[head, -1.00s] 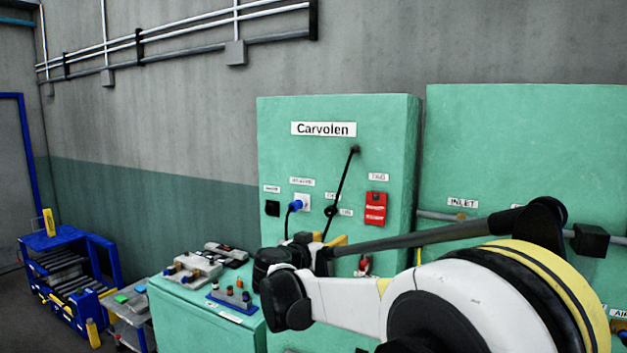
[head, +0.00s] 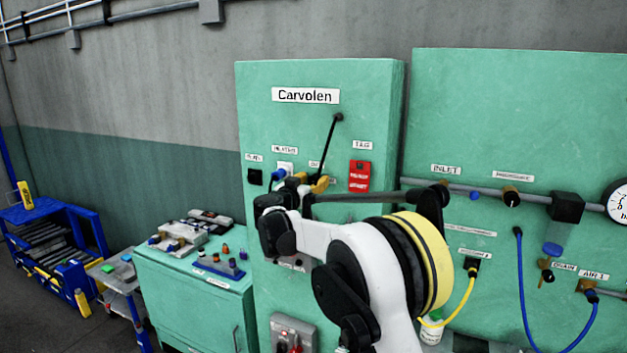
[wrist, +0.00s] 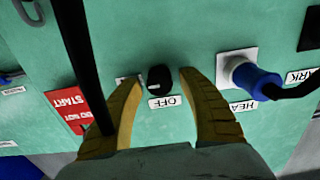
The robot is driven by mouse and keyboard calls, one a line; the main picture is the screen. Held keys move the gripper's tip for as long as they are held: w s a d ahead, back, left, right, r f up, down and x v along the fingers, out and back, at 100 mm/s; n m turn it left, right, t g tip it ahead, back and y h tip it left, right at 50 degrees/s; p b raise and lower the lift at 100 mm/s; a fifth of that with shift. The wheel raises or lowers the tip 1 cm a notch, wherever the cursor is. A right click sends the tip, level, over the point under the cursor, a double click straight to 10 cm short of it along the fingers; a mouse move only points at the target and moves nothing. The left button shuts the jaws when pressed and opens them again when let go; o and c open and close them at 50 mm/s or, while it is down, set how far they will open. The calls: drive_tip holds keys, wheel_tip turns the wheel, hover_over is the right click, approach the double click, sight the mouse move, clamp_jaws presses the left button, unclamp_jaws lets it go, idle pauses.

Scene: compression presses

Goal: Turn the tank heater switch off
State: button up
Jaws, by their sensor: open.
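The heater switch is a small black knob (wrist: 160,76) on the green panel, with an OFF label (wrist: 166,102) beside it in the wrist view, which looks upside down. My gripper (wrist: 161,82) is open, its two yellow fingers on either side of the knob in the picture. I cannot tell whether they touch it. The left finger partly covers another small label. A blue plug (wrist: 255,82) sits in a white socket by a partly hidden "HEA…" label. In the head view my gripper (head: 312,182) is at the Carvolen panel (head: 380,110) and hides the knob.
A long black rod (head: 331,140) hangs down the panel; it passes close by the left finger in the wrist view. A red tag (head: 359,176) is right of the gripper. A green cabinet (head: 195,300) stands at lower left, a piped panel (head: 520,110) at right.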

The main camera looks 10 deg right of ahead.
clamp_jaws()
drive_tip(key=shift+n, duration=0.3)
drive_tip(key=n+b, duration=0.1)
drive_tip(key=n, duration=0.3)
drive_tip(key=shift+a, duration=0.1)
drive_tip(key=n+b, duration=0.1)
drive_tip(key=n, duration=0.4)
drive_tip(key=shift+w+f, duration=0.1)
drive_tip(key=n, duration=0.4)
drive_tip(key=shift+b, duration=0.3)
drive_tip(key=shift+a+f+n, duration=0.1)
drive_tip(key=shift+n, duration=2)
